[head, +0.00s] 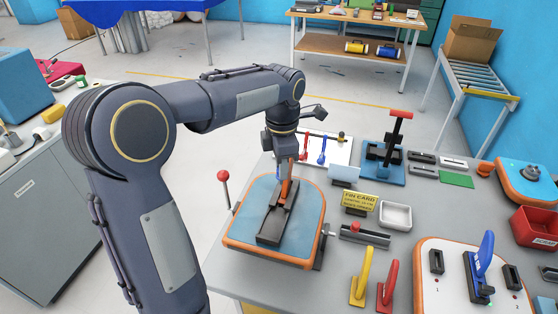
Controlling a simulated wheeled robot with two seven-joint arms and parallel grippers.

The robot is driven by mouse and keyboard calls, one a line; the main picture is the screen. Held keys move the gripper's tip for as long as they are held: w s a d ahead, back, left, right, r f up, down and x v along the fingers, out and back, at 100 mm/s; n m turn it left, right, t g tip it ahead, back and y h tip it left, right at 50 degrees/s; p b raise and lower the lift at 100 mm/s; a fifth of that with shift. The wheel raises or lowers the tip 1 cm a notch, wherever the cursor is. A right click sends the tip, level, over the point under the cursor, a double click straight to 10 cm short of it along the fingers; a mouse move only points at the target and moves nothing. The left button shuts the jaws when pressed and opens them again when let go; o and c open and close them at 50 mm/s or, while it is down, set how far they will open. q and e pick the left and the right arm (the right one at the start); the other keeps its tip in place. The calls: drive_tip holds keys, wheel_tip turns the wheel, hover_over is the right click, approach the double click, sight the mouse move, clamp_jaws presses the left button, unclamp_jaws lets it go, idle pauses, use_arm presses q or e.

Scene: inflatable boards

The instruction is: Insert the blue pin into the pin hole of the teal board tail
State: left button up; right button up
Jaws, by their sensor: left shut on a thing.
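The teal board tail (240,228) with an orange rim lies on the grey table, with a long black box (270,232) along its middle. My left gripper (287,180) is above the far end of this box, pointing down. It is shut on a narrow orange piece (285,190) whose lower end is at or just above the box; contact cannot be told. A small blue pin-like piece (322,152) stands on a white panel (341,152) behind the board, beside a red one (304,146). The pin hole cannot be made out. My right gripper is not in view.
A yellow card sign (361,200), a white tray (395,215) and yellow (361,277) and red (388,286) upright pieces stand right of the board. A white board (440,292) holds a blue fin (485,254). A red-knobbed lever (223,178) rises at the board's left.

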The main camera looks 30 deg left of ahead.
sight(281, 183)
use_arm(q)
drive_tip(key=shift+w+a, duration=0.1)
drive_tip(key=shift+a, duration=0.05)
drive_tip(key=shift+f, duration=0.55)
wheel_tip(281, 183, down, 4)
drive_tip(key=b, duration=0.3)
drive_tip(key=shift+f+b, duration=0.25)
drive_tip(key=shift+b, duration=0.05)
drive_tip(key=shift+f, duration=0.2)
drive_tip(key=shift+p, duration=0.3)
idle(1.1)
drive_tip(key=shift+f+b, duration=1.35)
drive_tip(key=shift+f, duration=0.6)
